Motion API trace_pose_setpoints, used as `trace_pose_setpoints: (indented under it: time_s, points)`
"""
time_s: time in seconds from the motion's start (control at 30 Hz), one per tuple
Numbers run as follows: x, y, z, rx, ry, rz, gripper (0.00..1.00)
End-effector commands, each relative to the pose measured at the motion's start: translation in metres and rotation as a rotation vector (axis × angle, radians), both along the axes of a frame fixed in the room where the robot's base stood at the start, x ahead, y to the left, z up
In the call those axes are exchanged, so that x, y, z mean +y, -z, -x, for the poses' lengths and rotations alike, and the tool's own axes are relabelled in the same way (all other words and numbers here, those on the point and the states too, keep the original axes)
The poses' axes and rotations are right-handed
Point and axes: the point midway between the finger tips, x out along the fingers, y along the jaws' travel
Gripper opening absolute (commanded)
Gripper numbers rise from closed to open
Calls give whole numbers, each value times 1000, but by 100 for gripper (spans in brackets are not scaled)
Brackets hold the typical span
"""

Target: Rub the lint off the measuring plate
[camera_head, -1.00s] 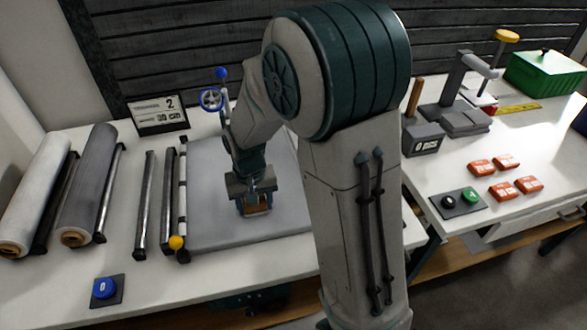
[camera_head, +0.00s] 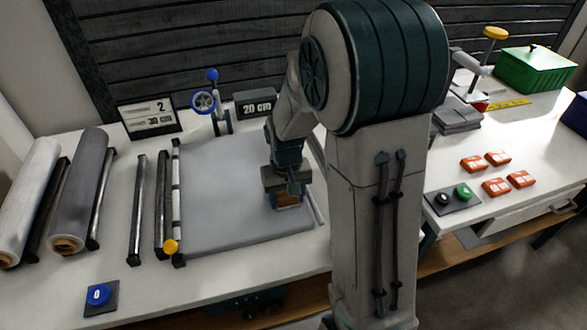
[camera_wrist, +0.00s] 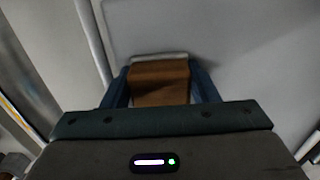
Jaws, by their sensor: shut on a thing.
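The measuring plate (camera_head: 215,205) is a flat grey slab on the left part of the white bench. My gripper (camera_head: 287,202) is over its right part, pointing down, shut on a brown block (camera_head: 289,199). In the wrist view the brown block (camera_wrist: 160,82) sits between the two blue fingers, with a pale strip along its far edge. The block is at or very close to the plate's surface; I cannot tell whether it touches. No lint can be made out on the visible plate, and my arm hides part of the right side.
Grey rolls (camera_head: 80,195) and dark bars (camera_head: 137,205) lie left of the plate. A blue button (camera_head: 98,295) is in front. A sign (camera_head: 150,116), a blue wheel (camera_head: 204,102) and a "20 cm" display (camera_head: 255,103) stand behind. Orange blocks (camera_head: 497,187) lie on the right bench.

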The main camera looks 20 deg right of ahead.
Motion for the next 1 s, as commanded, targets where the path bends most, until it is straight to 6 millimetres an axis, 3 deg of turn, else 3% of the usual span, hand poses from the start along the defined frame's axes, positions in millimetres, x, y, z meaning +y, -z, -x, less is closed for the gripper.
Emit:
trace_pose_setpoints:
  time_s: [0.2, 0.3, 1.0]
  points:
    - [-10, -5, 1, 3, -9, 0, 32]
    - [-10, -31, 0, -5, -10, 0, 32]
    - [-10, -83, 0, 0, -8, 0, 32]
